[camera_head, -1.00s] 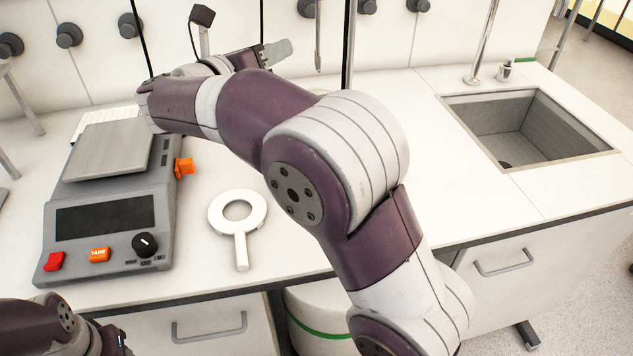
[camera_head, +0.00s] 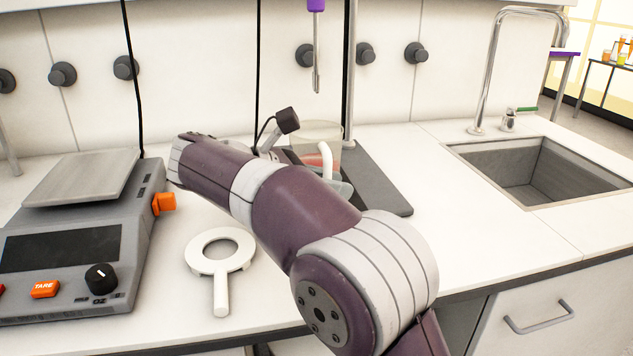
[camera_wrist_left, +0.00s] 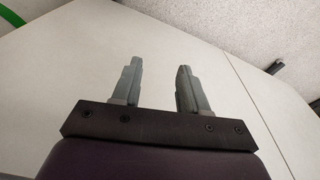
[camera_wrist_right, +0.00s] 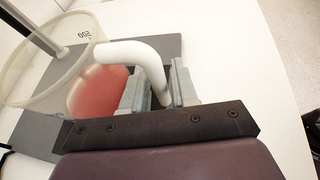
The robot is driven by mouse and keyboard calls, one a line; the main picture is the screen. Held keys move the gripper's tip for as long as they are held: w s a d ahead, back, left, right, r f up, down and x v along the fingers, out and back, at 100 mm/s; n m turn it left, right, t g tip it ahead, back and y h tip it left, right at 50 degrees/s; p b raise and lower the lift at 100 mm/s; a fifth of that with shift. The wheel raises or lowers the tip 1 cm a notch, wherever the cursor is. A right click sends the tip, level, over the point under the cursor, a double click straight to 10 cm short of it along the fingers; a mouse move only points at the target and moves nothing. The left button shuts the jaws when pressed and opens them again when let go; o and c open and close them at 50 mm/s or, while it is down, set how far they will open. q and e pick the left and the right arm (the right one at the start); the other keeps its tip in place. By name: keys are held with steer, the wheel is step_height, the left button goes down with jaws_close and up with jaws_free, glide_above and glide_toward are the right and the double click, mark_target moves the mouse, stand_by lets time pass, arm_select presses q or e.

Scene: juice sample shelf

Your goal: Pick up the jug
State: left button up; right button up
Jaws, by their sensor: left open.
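The clear jug (camera_head: 318,131) with red liquid in it stands at the back of the bench by the dark grey stand base, partly hidden by my right arm. In the right wrist view the jug (camera_wrist_right: 30,88) is at the left, and its white curved handle (camera_wrist_right: 130,53) runs down between the fingers. My right gripper (camera_wrist_right: 158,85) is shut on the handle, with a finger on either side. I cannot tell whether the jug's bottom touches the base. My left gripper (camera_wrist_left: 158,85) is open and empty in its wrist view, and out of the head view.
A grey scale (camera_head: 70,250) stands at the left. A white ring with a handle (camera_head: 221,290) lies on the bench before my right arm. The dark stand base (camera_head: 378,180) has an upright rod. A sink (camera_head: 535,170) is at the right; the bench before it is clear.

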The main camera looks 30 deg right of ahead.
mark_target(335, 163)
steer(key=shift+d+f, duration=0.25)
steer(key=shift+d, duration=0.4)
steer(key=shift+a, duration=0.1)
jaws_close()
steer(key=shift+r, duration=0.1)
steer(key=shift+r, duration=0.1)
steer(key=shift+r+p, duration=0.7)
steer(key=shift+r, duration=0.85)
steer(key=shift+a+r, duration=0.15)
steer(key=a+p, duration=1.1)
steer(key=a, duration=0.6)
steer(key=r+p, duration=0.5)
steer(key=p, duration=0.1)
steer(key=shift+w+a+r, duration=0.15)
steer(key=shift+a+r, duration=0.15)
steer(key=shift+r, duration=0.1)
